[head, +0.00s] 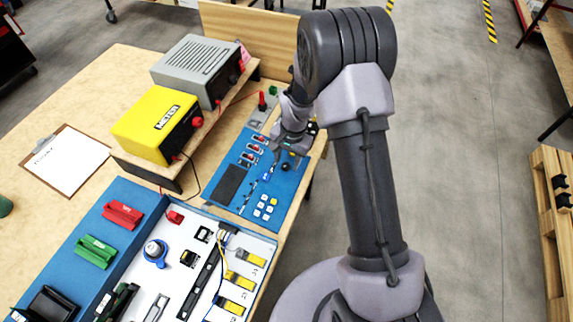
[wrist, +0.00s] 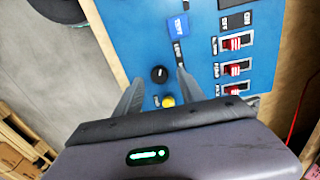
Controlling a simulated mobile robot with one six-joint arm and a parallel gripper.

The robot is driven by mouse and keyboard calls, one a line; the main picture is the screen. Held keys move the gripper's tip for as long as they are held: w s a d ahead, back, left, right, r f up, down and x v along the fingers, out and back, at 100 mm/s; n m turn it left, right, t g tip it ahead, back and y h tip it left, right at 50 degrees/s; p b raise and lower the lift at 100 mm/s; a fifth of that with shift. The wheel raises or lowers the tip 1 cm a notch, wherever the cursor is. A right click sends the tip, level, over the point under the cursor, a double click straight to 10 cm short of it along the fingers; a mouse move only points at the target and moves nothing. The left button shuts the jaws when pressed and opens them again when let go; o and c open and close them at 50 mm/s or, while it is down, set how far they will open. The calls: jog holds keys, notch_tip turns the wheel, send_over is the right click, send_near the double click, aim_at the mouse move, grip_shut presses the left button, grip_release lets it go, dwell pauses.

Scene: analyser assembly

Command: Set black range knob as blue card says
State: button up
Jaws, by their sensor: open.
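The black range knob (wrist: 159,74) is on the blue panel in the wrist view, a round knob with a small white mark. My gripper (wrist: 160,78) is open, one finger on either side of the knob, with visible gaps; I cannot tell its height above the panel.
A yellow button (wrist: 168,101) is just below the knob in the wrist view. Several red switches (wrist: 235,68) stand to the right. A large dark round thing (wrist: 58,8) is at the upper left. The yellow meter (head: 157,124) and grey box (head: 200,70) stand left of the panel.

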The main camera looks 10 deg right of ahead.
jog(key=shift+a+f, duration=0.1)
jog(key=shift+f, duration=0.65)
grip_shut()
